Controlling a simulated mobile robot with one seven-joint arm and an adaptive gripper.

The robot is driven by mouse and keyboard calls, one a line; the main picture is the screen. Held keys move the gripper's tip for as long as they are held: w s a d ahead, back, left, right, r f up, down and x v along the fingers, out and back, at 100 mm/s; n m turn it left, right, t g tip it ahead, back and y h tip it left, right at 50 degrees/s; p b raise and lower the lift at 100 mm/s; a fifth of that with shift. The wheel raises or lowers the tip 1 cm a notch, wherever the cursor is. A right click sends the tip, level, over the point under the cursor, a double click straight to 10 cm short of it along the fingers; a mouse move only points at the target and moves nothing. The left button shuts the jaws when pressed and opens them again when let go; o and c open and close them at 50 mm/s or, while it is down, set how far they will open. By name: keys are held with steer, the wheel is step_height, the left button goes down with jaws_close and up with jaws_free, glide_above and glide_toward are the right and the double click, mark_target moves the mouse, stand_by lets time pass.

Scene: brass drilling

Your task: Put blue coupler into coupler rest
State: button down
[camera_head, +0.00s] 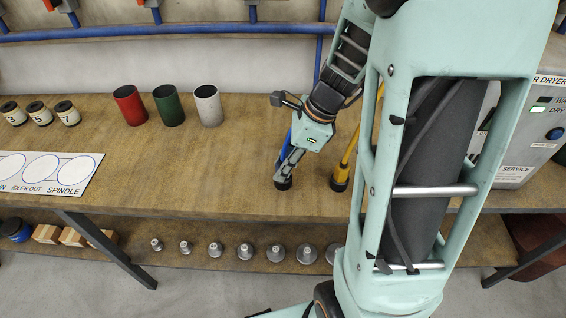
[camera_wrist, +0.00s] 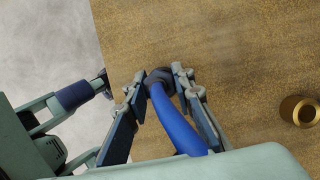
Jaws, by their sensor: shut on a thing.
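The blue coupler (camera_wrist: 159,77) has a dark round end on a blue hose (camera_wrist: 178,125). In the wrist view it sits between the two fingers of my gripper (camera_wrist: 157,86), which is shut on it. In the head view my gripper (camera_head: 284,178) points down over the wooden bench, with the blue hose (camera_head: 284,147) beside it. The dark end is low, near the bench top; I cannot tell if it touches. A brass-coloured open ring (camera_wrist: 302,112) is on the bench at the right of the wrist view, apart from the coupler. I cannot tell if it is the coupler rest.
A yellow hose with a dark end (camera_head: 340,184) stands just right of my gripper. Red (camera_head: 130,106), green (camera_head: 168,106) and grey (camera_head: 208,106) cups stand left on the bench (camera_head: 190,180). A dryer box (camera_head: 530,130) stands right. Bench space left of my gripper is clear.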

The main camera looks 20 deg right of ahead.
stand_by(0.4)
steer(key=c, duration=1)
jaws_free()
steer(key=shift+r, duration=0.15)
step_height(320, 180, up, 7)
steer(key=p, duration=0.7)
